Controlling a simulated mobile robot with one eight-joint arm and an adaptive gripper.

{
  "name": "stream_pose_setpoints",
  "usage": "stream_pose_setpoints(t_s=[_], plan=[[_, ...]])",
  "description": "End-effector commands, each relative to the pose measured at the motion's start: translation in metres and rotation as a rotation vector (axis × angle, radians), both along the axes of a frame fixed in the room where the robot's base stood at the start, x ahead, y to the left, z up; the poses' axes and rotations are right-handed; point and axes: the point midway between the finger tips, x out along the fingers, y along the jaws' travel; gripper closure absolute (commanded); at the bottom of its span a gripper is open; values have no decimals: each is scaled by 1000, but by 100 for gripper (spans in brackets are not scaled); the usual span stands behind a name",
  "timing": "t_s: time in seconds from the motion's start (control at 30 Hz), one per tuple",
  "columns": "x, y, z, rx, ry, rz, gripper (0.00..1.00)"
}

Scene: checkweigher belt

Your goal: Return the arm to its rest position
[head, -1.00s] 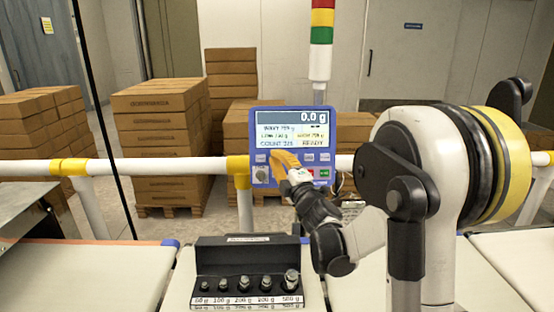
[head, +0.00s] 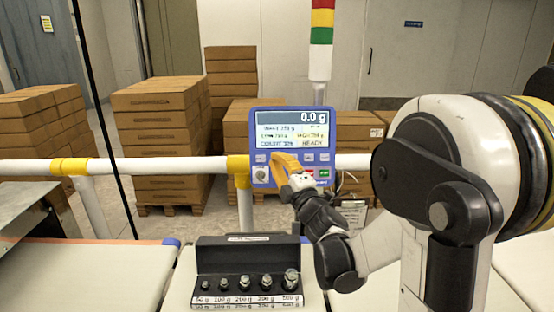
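My gripper (head: 284,162) is in the middle of the head view, in front of the lower part of the blue checkweigher display panel (head: 328,112). Its yellow fingers overlap the panel's row of buttons. I cannot tell whether they touch it, nor whether the fingers are open or shut. The panel reads 0.0 g on top, with READY at the lower right of its screen. My arm reaches in from the right, bent at the elbow, and fills much of the right side.
A black case of several test weights (head: 246,285) stands on the belt section below the panel. A white rail (head: 150,165) with yellow joints runs across behind it. Stacked cartons (head: 160,125) stand beyond the rail. A signal light (head: 321,35) rises above the panel.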

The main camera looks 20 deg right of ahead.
Motion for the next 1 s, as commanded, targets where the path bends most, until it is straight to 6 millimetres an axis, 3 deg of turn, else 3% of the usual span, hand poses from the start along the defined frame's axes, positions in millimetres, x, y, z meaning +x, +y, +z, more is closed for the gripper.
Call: stream_pose_setpoints(t_s=[0.37, 0.57, 0.67, 0.77, 1.0], plan=[[-3, -1, 5, 38, 11, -15, 100], [-31, -6, 18, 344, 114, -130, 100], [-60, -3, 8, 571, 213, -207, 100], [-97, 10, -13, 789, 332, -280, 100], [-212, 73, -89, 1231, 685, -446, 100]])
